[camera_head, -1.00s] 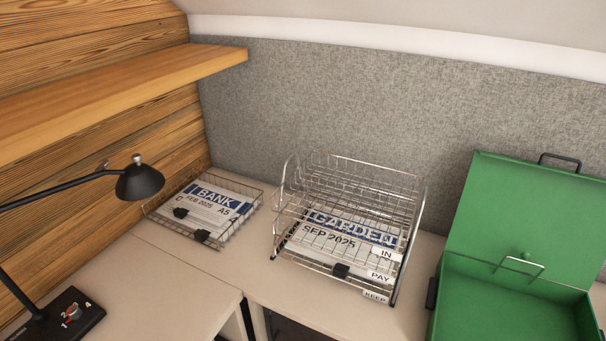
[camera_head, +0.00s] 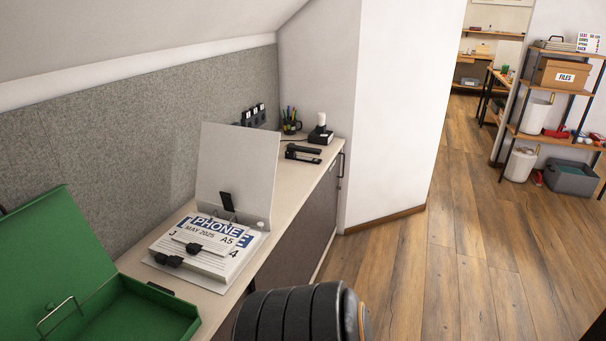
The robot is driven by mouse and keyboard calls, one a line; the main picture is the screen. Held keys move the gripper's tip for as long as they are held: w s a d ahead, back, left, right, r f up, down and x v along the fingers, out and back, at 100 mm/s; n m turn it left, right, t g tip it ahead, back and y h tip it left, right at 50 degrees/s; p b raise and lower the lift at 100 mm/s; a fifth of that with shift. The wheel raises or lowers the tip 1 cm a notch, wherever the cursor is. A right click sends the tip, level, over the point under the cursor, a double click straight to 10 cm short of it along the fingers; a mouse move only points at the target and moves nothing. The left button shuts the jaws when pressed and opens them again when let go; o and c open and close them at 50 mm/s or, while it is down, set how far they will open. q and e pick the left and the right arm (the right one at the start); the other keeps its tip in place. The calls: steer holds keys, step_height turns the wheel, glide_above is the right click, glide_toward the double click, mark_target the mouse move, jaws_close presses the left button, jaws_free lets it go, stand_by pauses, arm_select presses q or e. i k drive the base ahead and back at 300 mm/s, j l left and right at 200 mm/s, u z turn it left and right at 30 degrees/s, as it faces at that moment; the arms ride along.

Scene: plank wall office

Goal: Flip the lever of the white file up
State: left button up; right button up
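The white file (camera_head: 236,165) lies open on the desk, its cover standing up against the grey panel side. A stack of papers marked PHONE, MAY 2025 (camera_head: 208,236) lies in it, with black clips on top. A dark lever (camera_head: 226,200) and metal rings show at the foot of the raised cover; whether the lever is up or down is hard to tell. Neither of my grippers is in view.
An open green box file (camera_head: 140,318) lies at the left, close to the white file. A black stapler (camera_head: 303,153), a pen cup (camera_head: 290,122) and a small lamp-like item (camera_head: 321,129) stand at the far desk end. A black ribbed cylinder (camera_head: 290,312) fills the bottom middle. Wooden floor is free at the right.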

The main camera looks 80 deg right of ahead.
mark_target(260, 225)
steer(key=z, duration=2.25)
